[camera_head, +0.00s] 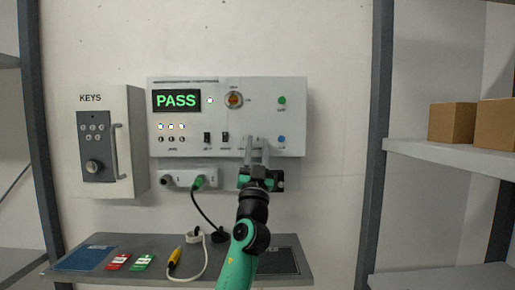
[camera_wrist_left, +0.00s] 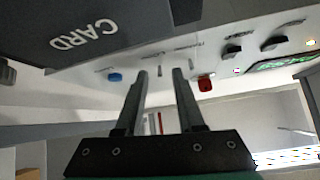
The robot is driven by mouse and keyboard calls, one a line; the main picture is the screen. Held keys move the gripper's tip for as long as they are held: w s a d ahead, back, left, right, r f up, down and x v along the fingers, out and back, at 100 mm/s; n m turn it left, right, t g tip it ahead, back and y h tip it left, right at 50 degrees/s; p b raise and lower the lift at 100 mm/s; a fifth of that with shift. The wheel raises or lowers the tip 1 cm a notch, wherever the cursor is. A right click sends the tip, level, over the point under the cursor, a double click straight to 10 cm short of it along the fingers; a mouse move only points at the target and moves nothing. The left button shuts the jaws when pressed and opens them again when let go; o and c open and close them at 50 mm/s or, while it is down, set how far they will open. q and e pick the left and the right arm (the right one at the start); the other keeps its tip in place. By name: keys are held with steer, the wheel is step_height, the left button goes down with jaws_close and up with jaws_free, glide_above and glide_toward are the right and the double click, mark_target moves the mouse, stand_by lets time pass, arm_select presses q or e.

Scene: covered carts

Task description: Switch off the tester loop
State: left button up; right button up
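My left gripper (camera_head: 257,148) is at the panel's lower edge, between the black switches and the blue button, and hides that part. In the left wrist view its two fingers (camera_wrist_left: 163,85) are apart, with nothing clearly held between them. A red part (camera_wrist_left: 205,83) sits just beside the right finger, and the blue button (camera_wrist_left: 115,77) is left of the fingers.
A grey keys box (camera_head: 110,140) with a keypad hangs left of the panel. A green plug with a black cable (camera_head: 198,182) is in the socket strip. Below, a shelf (camera_head: 215,270) holds red and green tags and a yellow-handled tool (camera_head: 174,258). Boxes (camera_head: 452,122) stand right.

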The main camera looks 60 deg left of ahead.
arm_select(q)
steer(key=shift+f, duration=0.1)
steer(key=shift+d+f, duration=0.1)
steer(key=shift+d, duration=0.05)
steer(key=p+v, duration=0.1)
steer(key=v, duration=1)
steer(key=shift+p, duration=0.3)
